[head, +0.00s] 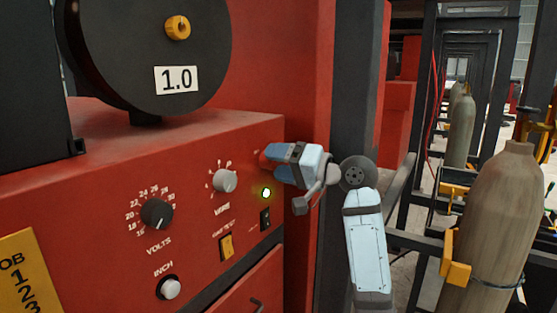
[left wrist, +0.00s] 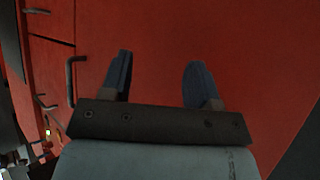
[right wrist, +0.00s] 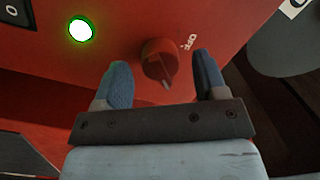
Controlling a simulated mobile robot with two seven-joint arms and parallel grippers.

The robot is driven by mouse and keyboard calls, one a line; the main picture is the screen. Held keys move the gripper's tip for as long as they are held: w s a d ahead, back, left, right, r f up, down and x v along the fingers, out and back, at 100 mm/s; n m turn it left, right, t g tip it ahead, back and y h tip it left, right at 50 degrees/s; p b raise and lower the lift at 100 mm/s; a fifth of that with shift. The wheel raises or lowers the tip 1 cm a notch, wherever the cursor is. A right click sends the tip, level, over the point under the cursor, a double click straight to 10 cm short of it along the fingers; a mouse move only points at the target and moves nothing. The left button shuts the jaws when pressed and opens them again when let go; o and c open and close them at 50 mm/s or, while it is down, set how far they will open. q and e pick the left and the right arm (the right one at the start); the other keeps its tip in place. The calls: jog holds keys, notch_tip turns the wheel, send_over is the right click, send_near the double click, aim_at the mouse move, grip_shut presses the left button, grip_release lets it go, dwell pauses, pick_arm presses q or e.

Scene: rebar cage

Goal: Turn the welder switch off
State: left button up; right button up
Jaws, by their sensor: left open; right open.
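A red rotary knob (right wrist: 158,62) with a grey pointer sits on the red welder panel, beside partly readable lettering. My right gripper (right wrist: 162,75) is open, with one blue finger on each side of this knob; I cannot tell whether they touch it. In the head view my right gripper (head: 272,167) is at the panel's right end and mostly hides the knob. A lit green lamp (head: 266,193) is below it, above a black rocker switch (head: 265,219). My left gripper (left wrist: 157,82) is open and empty, facing a red surface; it is outside the head view.
The panel also bears a volts dial (head: 157,214), a wire dial (head: 224,181), a yellow switch (head: 226,246) and an inch button (head: 170,288). A black spool (head: 140,45) stands above. Gas cylinders (head: 500,220) stand at the right. A dark handle (left wrist: 75,78) is near my left gripper.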

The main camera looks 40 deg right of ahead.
jog(key=shift+w+a, duration=0.1)
jog(key=shift+w, duration=0.1)
jog(key=c, duration=0.9)
jog(key=shift+c, duration=0.2)
